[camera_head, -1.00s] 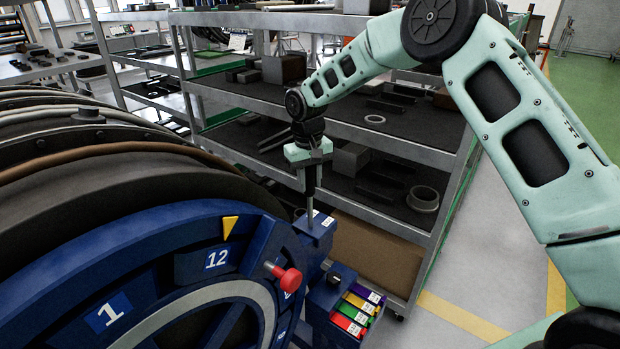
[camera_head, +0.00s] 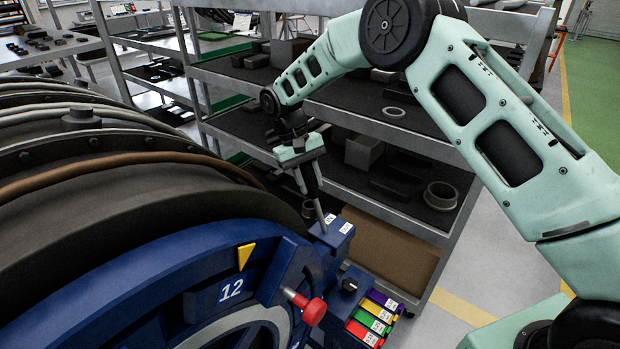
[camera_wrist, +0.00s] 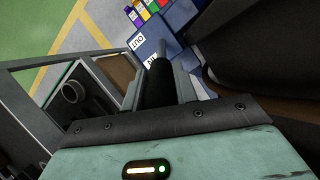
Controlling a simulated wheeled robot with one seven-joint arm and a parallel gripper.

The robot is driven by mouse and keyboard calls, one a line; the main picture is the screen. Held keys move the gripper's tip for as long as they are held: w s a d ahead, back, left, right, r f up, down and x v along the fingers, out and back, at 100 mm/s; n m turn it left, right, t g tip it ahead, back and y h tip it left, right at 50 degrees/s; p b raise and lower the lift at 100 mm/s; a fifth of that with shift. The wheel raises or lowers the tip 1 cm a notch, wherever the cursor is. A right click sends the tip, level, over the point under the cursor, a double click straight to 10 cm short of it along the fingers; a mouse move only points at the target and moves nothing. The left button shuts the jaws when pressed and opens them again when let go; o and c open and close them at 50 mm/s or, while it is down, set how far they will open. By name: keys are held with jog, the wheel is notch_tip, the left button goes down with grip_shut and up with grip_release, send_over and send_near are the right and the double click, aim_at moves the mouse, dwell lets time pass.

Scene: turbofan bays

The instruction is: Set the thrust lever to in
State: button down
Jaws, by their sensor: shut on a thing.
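The thrust lever (camera_head: 319,214) is a thin grey metal rod rising from a blue block (camera_head: 333,234) with white labels, at the edge of the blue engine ring. In the head view the rod leans to the upper left. In the wrist view the block (camera_wrist: 146,50) carries a label that looks like "OUT" and a second, partly hidden label. The lever's dark grip (camera_wrist: 158,84) lies between the fingers there. My gripper (camera_head: 311,184) is shut on the lever from above. The fingers hide part of the grip.
A red knob (camera_head: 313,311) sticks out of the ring below the block. A rack of coloured labelled tabs (camera_head: 374,318) stands to its right. A grey shelf cart (camera_head: 408,226) with metal parts stands close behind. Open floor lies at the right.

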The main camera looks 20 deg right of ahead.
jog(key=shift+w, duration=0.1)
jog(key=c, duration=1.1)
grip_release()
jog(key=shift+a, duration=0.1)
jog(key=shift+r, duration=0.1)
jog(key=shift+b+v, duration=1.75)
jog(key=shift+v, duration=6.85)
